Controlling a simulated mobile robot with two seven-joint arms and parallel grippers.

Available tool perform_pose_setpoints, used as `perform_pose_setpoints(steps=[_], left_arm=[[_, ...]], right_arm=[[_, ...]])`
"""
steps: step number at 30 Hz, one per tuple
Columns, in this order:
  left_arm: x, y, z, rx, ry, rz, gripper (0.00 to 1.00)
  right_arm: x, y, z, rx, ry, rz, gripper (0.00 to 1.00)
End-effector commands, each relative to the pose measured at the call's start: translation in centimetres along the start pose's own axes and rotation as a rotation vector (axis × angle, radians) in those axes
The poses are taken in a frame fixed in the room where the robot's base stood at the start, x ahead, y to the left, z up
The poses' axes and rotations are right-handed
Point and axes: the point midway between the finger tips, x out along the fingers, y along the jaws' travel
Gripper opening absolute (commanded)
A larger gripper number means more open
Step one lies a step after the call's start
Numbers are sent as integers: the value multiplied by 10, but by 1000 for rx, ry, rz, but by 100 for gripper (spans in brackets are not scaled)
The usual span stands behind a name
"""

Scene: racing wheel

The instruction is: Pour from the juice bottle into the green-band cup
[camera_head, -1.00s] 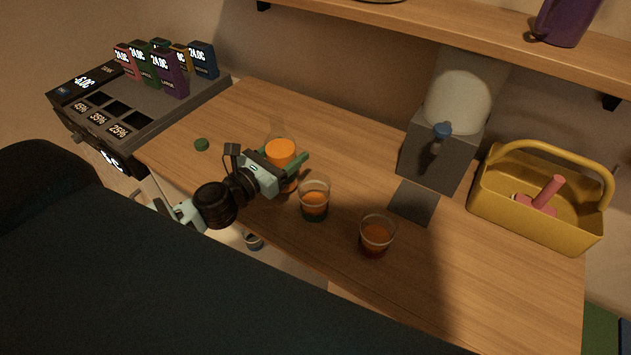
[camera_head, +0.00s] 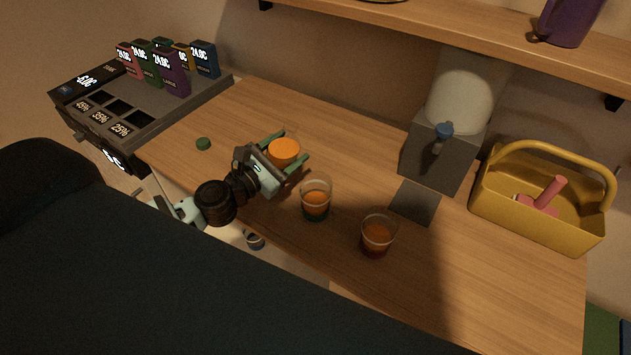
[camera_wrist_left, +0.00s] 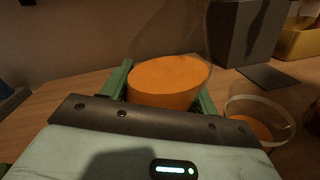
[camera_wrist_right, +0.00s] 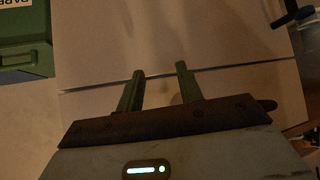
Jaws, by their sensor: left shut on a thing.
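The juice bottle (camera_head: 284,152) is clear with orange juice in it. My left gripper (camera_head: 283,153) is shut on it, one green finger on each side. In the left wrist view the juice (camera_wrist_left: 168,82) shows between the fingers; the clear upper part is faint, and I cannot tell its tilt well. The green-band cup (camera_head: 316,200) stands on the counter just right of and in front of the bottle, with some orange liquid inside. A cup also shows at the right of the left wrist view (camera_wrist_left: 262,118). My right gripper (camera_wrist_right: 160,80) is open and empty, away from the counter.
A second cup with a reddish base (camera_head: 377,236) holds orange liquid. A green cap (camera_head: 203,143) lies at left. A dispenser (camera_head: 440,150) and a yellow caddy (camera_head: 540,215) stand at right.

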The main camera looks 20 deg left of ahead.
Motion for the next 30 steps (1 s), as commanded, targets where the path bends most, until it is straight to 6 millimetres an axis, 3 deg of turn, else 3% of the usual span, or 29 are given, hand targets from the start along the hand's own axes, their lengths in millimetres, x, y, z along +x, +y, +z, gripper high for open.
perform_pose_setpoints(steps=[13,17,21,24,30], left_arm=[[0,-4,-1,221,-18,2,24],[0,-6,-3,285,-20,-1,24],[-2,-8,-16,354,-12,-10,24],[-1,-5,-13,404,-25,-4,24],[0,0,-7,445,-37,3,24]], right_arm=[[0,1,0,-1,-1,1,36],[0,0,6,1,-12,-1,36],[0,-3,30,9,-57,-8,36],[0,-5,38,12,-73,-10,36],[0,-8,34,20,-66,-13,36]])
